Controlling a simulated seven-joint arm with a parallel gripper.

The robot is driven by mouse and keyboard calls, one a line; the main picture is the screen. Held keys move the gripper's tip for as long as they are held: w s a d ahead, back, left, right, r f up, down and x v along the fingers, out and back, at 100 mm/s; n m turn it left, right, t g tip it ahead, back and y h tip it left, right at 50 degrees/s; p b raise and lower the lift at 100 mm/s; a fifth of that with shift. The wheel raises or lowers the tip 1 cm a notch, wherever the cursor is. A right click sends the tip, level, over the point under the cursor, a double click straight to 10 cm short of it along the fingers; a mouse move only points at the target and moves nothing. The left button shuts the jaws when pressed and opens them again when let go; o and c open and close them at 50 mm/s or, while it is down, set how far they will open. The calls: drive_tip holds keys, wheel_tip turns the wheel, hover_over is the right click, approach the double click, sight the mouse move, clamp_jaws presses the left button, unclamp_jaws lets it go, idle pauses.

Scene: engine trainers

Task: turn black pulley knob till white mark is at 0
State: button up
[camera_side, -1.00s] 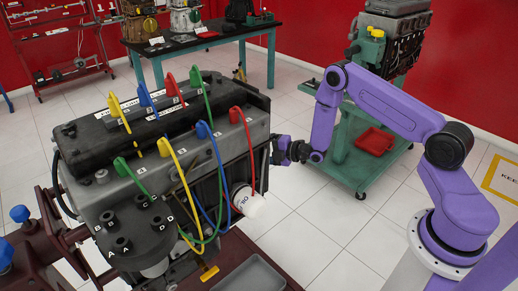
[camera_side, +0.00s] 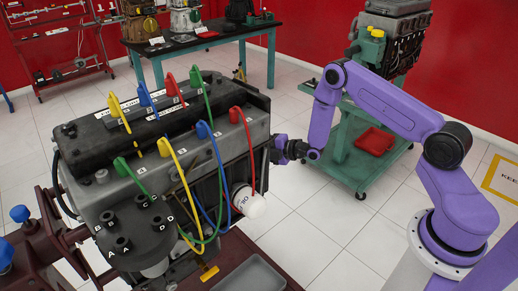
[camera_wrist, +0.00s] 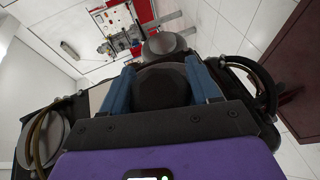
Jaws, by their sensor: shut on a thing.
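In the wrist view, a dark round knob (camera_wrist: 162,86) sits between the two blue fingers of my gripper (camera_wrist: 160,70). The fingers are shut on it from both sides. No white mark or 0 can be made out on it. In the side view, my gripper (camera_side: 277,148) is at the right end of the engine (camera_side: 165,165), and the knob is hidden behind the engine's end. The fingertips are hidden there too.
Red, blue, green and yellow leads (camera_side: 251,150) hang down the engine's near side. A white oil filter (camera_side: 249,203) sticks out below my gripper. A green cart (camera_side: 345,170) with a red tray (camera_side: 375,141) stands behind my arm.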

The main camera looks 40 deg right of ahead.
drive_tip(key=g, duration=0.1)
drive_tip(key=m+g, duration=0.1)
drive_tip(key=g, duration=0.2)
drive_tip(key=shift+s+f+g+h, duration=0.15)
drive_tip(key=shift+f+g+h, duration=0.1)
drive_tip(key=shift+g+h, duration=0.15)
drive_tip(key=shift+s+f+m+g, duration=0.2)
drive_tip(key=shift+m+g, duration=0.2)
drive_tip(key=shift+g, duration=0.95)
drive_tip(key=shift+s+f+m+g, duration=0.15)
drive_tip(key=shift+m+g, duration=0.25)
drive_tip(key=shift+g, duration=0.95)
drive_tip(key=shift+s+m+g, duration=0.2)
drive_tip(key=shift+m+g, duration=0.1)
drive_tip(key=shift+g, duration=1.15)
drive_tip(key=shift+s+m+g, duration=0.2)
drive_tip(key=shift+m+g, duration=0.1)
drive_tip(key=shift+g, duration=1.15)
drive_tip(key=shift+s+a+r+m+g, duration=0.1)
drive_tip(key=shift+m+g, duration=0.05)
drive_tip(key=shift+g, duration=0.45)
drive_tip(key=shift+s+m+g, duration=0.1)
drive_tip(key=shift+m+g, duration=0.05)
drive_tip(key=shift+g, duration=0.45)
drive_tip(key=shift+s+r+g, duration=0.1)
drive_tip(key=shift+s+g, duration=0.05)
drive_tip(key=shift+g, duration=0.65)
drive_tip(key=o, duration=1)
drive_tip(key=shift+a, duration=0.1)
drive_tip(key=shift+c, duration=0.2)
